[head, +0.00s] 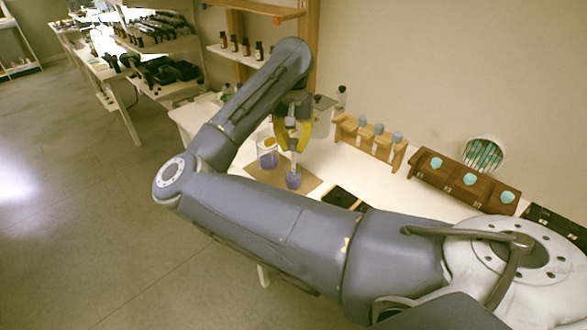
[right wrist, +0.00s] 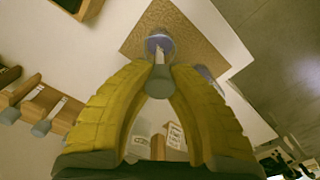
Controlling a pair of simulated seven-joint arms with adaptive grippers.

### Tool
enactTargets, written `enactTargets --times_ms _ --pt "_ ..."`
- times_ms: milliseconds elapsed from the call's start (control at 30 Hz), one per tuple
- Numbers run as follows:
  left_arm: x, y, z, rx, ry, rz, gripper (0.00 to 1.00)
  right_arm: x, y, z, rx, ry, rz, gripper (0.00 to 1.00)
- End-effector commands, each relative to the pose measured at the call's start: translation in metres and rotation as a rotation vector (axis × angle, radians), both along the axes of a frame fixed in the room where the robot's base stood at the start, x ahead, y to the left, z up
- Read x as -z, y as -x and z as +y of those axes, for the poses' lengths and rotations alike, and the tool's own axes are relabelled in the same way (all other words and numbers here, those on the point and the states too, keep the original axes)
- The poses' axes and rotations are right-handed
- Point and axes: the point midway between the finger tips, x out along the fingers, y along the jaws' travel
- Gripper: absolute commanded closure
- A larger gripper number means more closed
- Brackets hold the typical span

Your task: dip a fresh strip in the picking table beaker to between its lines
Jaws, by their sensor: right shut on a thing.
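My right gripper (head: 293,148) points down over the brown mat on the white table. Its yellow fingers are shut on a thin pale strip (head: 293,164), which hangs below the fingertips. A small clear beaker (head: 293,181) with purple liquid stands on the mat under it. In the right wrist view, the strip (right wrist: 160,57) runs from the fingertips (right wrist: 159,82) into the outline of the beaker (right wrist: 158,42). I cannot tell whether its end touches the liquid, and the beaker's lines are too small to make out. My left gripper is not in view.
A second beaker (head: 268,159) with purple liquid stands close to the left. Wooden racks with grey-blue-topped (head: 378,130) and teal-topped items (head: 471,179) line the wall side. A dark flat tray (head: 346,198) lies right of the mat (head: 266,180). Small brown bottles (head: 234,44) stand on a shelf behind.

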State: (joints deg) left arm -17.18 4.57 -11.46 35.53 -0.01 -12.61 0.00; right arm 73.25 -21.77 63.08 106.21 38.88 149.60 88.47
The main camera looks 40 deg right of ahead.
Motion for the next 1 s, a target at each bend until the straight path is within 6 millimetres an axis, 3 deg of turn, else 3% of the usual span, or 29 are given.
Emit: enactTargets --times_ms 1000 --pt "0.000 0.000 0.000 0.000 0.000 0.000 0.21 0.012 0.000 0.000 0.000 0.000 0.000 1.00"
